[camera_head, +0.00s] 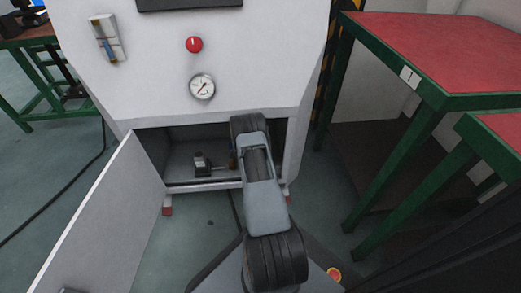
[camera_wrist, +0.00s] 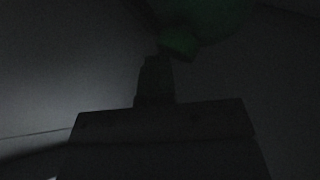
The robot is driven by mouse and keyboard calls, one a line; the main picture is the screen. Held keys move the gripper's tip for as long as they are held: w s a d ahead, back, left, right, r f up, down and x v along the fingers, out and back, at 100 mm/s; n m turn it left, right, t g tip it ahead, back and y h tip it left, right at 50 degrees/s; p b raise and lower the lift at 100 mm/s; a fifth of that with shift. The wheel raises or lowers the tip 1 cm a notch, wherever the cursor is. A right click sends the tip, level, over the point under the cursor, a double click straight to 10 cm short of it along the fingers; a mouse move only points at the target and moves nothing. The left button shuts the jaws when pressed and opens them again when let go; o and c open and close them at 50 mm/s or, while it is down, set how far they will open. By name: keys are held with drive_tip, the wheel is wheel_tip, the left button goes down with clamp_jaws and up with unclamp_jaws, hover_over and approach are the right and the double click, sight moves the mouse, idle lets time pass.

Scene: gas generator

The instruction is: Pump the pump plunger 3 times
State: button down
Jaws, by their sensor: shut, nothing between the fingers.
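In the head view, a small dark device (camera_head: 202,163) stands on the floor of the open lower compartment; it may be the pump, but its plunger cannot be made out. My arm reaches into the right side of this compartment and hides my gripper there. The wrist view is very dark. In it my gripper (camera_wrist: 157,60) is shut and empty, its fingers pointing up the picture. A dim green part (camera_wrist: 178,44) with a rounded green body (camera_wrist: 212,16) above it lies just beyond the fingertips; whether they touch cannot be told.
The white cabinet (camera_head: 255,85) carries a red button (camera_head: 194,44) and a round gauge (camera_head: 202,86). Its door (camera_head: 95,225) hangs open at the left. Red-topped green tables (camera_head: 440,50) stand close on the right. The compartment opening is low and narrow around my arm.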

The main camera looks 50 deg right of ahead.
drive_tip(key=w+r, duration=0.1)
drive_tip(key=d+r, duration=0.1)
drive_tip(key=shift+w+d+r+t+h, duration=0.1)
drive_tip(key=shift+w+r+t+h, duration=0.2)
drive_tip(key=shift+w+r, duration=0.1)
drive_tip(key=shift+s+a+f+p, duration=0.15)
drive_tip(key=shift+s+a+p, duration=0.25)
drive_tip(key=shift+s+a, duration=0.7)
drive_tip(key=shift+s+a+f+p, duration=0.15)
drive_tip(key=shift+s+a+p, duration=0.25)
drive_tip(key=shift+s+a, duration=0.65)
drive_tip(key=shift+s+d, duration=0.1)
drive_tip(key=shift+s, duration=0.1)
idle(0.5)
